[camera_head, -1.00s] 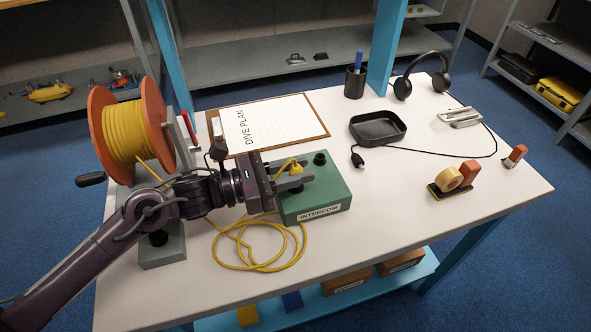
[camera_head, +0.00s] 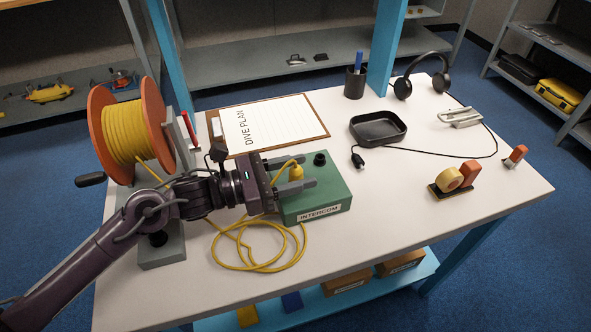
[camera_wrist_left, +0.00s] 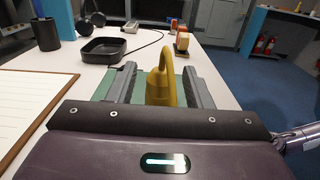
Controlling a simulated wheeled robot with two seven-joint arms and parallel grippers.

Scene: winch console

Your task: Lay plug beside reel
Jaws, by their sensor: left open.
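The yellow plug (camera_head: 296,173) stands upright on the green intercom box (camera_head: 325,192), with its cable looping out of the top. It also shows in the left wrist view (camera_wrist_left: 161,88). I cannot tell whether it sits in a socket. My left gripper (camera_head: 308,171) is open, with one finger on each side of the plug and gaps visible in the left wrist view. The reel (camera_head: 128,132), orange with yellow cable, stands at the left of the table on a grey base. My right gripper is not in view.
Yellow cable (camera_head: 262,262) lies in loose loops in front of the box. A clipboard (camera_head: 322,124) lies behind it. A black tray (camera_head: 378,127), headphones (camera_head: 403,88) and a tape dispenser (camera_head: 450,184) are farther right. The front right of the table is clear.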

